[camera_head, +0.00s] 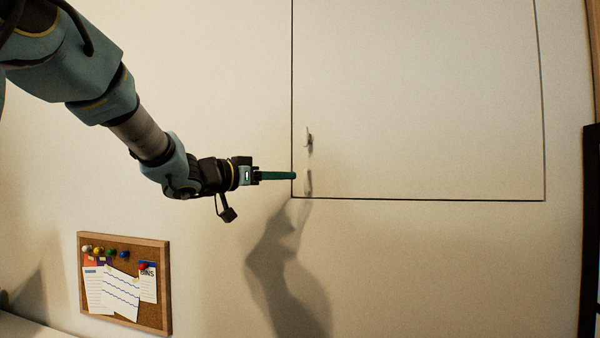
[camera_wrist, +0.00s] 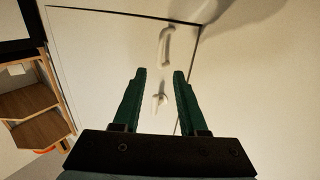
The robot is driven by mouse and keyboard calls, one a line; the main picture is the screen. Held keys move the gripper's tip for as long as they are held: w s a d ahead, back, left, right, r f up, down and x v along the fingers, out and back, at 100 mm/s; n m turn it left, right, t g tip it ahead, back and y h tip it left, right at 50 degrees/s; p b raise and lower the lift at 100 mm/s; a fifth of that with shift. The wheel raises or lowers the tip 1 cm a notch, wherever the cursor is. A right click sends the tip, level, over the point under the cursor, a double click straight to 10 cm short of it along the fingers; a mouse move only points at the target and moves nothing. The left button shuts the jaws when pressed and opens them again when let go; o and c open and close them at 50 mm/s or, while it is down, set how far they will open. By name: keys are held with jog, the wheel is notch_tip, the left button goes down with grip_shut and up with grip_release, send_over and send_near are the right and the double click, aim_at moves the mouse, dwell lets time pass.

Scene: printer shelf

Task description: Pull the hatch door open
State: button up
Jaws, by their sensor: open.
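The hatch door (camera_head: 430,90) is a pale panel flush in the wall, outlined by a thin dark seam, and looks shut. It also shows in the wrist view (camera_wrist: 95,60). A small pale handle (camera_head: 308,139) sits near the door's left edge in the head view. In the wrist view the handle (camera_wrist: 166,46) is a curved bar beyond the fingertips, with a second pale shape (camera_wrist: 160,98) between the fingers that may be its other part or a reflection. My gripper (camera_head: 294,176) is at the door's lower left corner, below the handle. In the wrist view my gripper (camera_wrist: 160,72) is open and empty.
A cork board (camera_head: 125,282) with papers and coloured pins hangs on the wall at lower left. A dark frame (camera_head: 590,235) stands at the right edge. A wooden shelf (camera_wrist: 32,100) shows at the left of the wrist view. The wall below the door is clear.

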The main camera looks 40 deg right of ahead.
aim_at(301, 175)
jog(key=d+p, duration=0.1)
jog(key=d, duration=0.5)
jog(key=shift+s+d+p, duration=0.1)
jog(key=shift+d+p, duration=0.2)
jog(key=shift+p, duration=0.05)
grip_shut()
dwell(1.1)
